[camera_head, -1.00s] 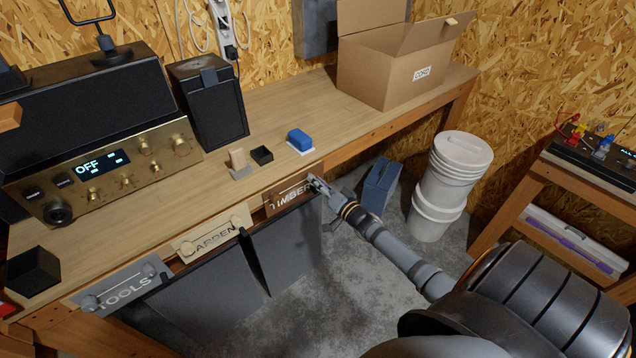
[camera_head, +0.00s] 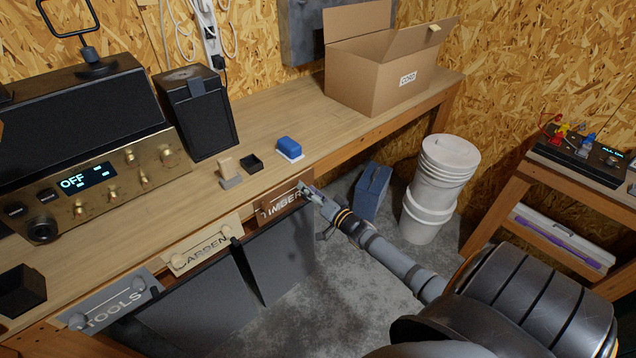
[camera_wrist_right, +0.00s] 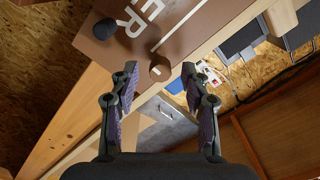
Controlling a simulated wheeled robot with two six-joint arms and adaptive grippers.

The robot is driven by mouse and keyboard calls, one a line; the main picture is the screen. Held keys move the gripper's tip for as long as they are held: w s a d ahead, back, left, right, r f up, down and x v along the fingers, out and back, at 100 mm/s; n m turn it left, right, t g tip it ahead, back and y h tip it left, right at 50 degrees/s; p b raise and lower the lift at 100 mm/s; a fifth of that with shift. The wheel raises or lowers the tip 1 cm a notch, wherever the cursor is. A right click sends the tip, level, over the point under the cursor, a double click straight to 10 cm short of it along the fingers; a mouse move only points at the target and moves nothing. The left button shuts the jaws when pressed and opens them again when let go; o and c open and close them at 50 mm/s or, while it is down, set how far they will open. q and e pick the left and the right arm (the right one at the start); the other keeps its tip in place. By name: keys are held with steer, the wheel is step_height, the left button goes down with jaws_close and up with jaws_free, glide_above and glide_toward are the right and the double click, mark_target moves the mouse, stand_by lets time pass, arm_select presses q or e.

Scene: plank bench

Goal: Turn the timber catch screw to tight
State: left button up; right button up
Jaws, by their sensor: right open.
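The brown TIMBER plate (camera_head: 279,203) is on the bench front, right of the GARDEN plate. My right gripper (camera_head: 307,189) is at its right end. In the right wrist view, the plate (camera_wrist_right: 205,22) shows the letters ER and a white line. A brown round knob, likely the catch screw (camera_wrist_right: 160,69), stands out between the open fingertips of my right gripper (camera_wrist_right: 160,78), with gaps visible on both sides. A dark round knob (camera_wrist_right: 105,29) is also on the plate. In the head view my gripper hides the screw. My left gripper is not in view.
The GARDEN plate (camera_head: 200,244) and TOOLS plate (camera_head: 112,306) are further left. Dark panels (camera_head: 280,255) hang below. A blue block (camera_head: 289,147) and small black box (camera_head: 251,163) lie on the bench. White buckets (camera_head: 436,190) and a blue-grey container (camera_head: 371,192) stand beyond my arm.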

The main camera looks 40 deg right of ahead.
steer(key=s, duration=1.1)
steer(key=shift+s+d, duration=0.15)
steer(key=shift+d, duration=0.3)
steer(key=s+d+f+n+g+h, duration=0.2)
steer(key=s+f+g, duration=0.3)
steer(key=f, duration=0.9)
steer(key=s+d+f+n+g+h, duration=0.1)
steer(key=s+d+f+g, duration=0.15)
steer(key=s+f, duration=0.75)
steer(key=s+a+f+n+g, duration=0.2)
steer(key=s+a+f+g, duration=0.2)
steer(key=s+a+f, duration=0.3)
steer(key=s+a+f+n+g+y, duration=0.1)
steer(key=s+a+f+n+g, duration=0.2)
steer(key=s+f, duration=1)
steer(key=s+a+g, duration=0.1)
steer(key=a+g, duration=0.1)
steer(key=a, duration=0.2)
steer(key=shift+s+a+f+n, duration=0.25)
steer(key=shift+a+f+n, duration=0.05)
steer(key=shift+f, duration=0.1)
